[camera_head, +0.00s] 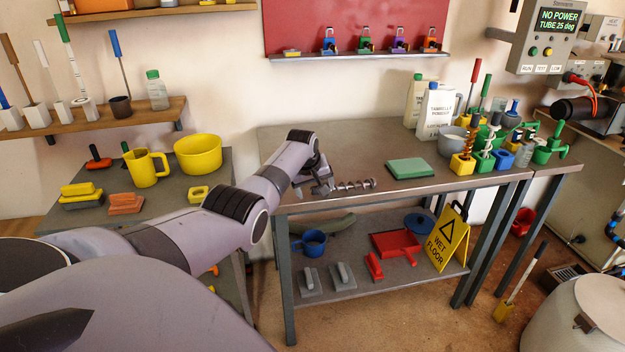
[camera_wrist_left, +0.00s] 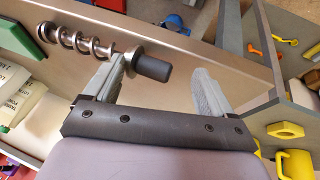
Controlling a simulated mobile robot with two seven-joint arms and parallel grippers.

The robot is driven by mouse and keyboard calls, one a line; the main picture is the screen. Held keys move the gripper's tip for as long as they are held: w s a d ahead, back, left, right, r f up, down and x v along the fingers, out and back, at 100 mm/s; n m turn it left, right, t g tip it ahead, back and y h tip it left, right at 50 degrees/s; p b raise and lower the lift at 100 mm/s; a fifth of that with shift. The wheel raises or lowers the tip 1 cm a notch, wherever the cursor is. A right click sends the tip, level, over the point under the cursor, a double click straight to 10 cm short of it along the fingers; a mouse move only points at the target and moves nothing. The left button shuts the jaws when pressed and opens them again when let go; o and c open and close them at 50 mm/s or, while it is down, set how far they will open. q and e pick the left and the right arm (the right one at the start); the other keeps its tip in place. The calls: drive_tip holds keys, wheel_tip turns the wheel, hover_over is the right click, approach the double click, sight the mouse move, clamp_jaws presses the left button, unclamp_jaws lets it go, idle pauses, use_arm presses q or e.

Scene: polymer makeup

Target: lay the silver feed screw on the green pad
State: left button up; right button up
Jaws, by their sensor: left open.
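The silver feed screw (camera_head: 355,184) lies on the grey bench top near its front edge, left of the green pad (camera_head: 411,168). In the left wrist view the screw (camera_wrist_left: 84,42) has a dark end knob (camera_wrist_left: 151,67) that reaches between the fingertips, beside the left-hand finger. My left gripper (camera_head: 317,187) is open at the left end of the screw; it also shows in the left wrist view (camera_wrist_left: 164,80). The green pad is bare; part of it shows in the left wrist view (camera_wrist_left: 20,42). My right gripper is out of view.
White bottles (camera_head: 436,113) stand behind the pad. Several coloured holders with upright screws and tools (camera_head: 462,164) stand right of it. The bench between screw and pad is clear. A lower shelf (camera_head: 335,262) holds a blue mug (camera_head: 310,242) and red trays.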

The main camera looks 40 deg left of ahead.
use_arm(q)
drive_tip(key=v, duration=0.7)
idle(0.4)
